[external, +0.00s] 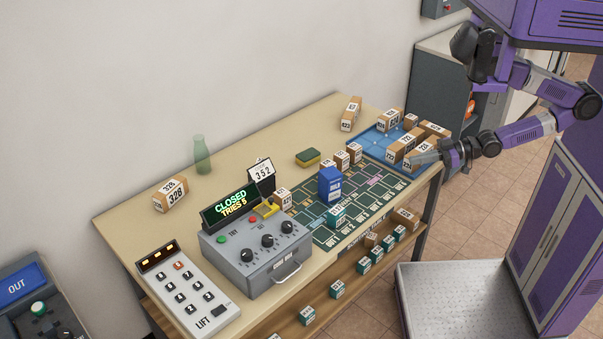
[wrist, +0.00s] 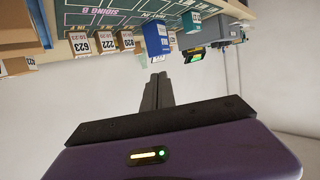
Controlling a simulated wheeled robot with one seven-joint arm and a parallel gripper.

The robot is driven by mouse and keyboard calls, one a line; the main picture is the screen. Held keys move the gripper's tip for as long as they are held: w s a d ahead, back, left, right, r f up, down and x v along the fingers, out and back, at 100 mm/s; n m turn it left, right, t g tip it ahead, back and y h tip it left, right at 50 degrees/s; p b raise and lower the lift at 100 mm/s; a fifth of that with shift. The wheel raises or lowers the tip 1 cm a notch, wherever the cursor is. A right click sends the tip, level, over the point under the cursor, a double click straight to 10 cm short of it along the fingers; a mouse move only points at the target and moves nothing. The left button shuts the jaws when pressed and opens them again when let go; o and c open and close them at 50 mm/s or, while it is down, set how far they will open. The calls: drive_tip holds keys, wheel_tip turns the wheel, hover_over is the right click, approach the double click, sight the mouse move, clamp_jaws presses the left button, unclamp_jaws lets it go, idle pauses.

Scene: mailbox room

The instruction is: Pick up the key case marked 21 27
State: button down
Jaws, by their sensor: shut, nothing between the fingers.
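I cannot make out the marking 21 27 on any case in either view. Small teal cases with white labels stand on the shelf under the table, one of them at the shelf's front (external: 337,289). Another teal case (external: 335,216) stands on the green board and also shows in the wrist view (wrist: 191,21). Their labels are too small to read. My gripper (external: 424,158) is at the table's right end, over or beside the blue tray's near edge. In the wrist view its fingers (wrist: 158,78) are together and empty.
The blue tray (external: 369,146) holds several numbered cartons. A blue box (external: 330,184) and small cartons stand on the green board (external: 367,207). A grey lockbox (external: 257,258) reading CLOSED, a LIFT keypad (external: 189,293), a sponge (external: 307,157) and a green bottle (external: 201,155) stand farther left.

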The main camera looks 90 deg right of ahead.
idle(0.4)
drive_tip(key=c, duration=0.6)
unclamp_jaws()
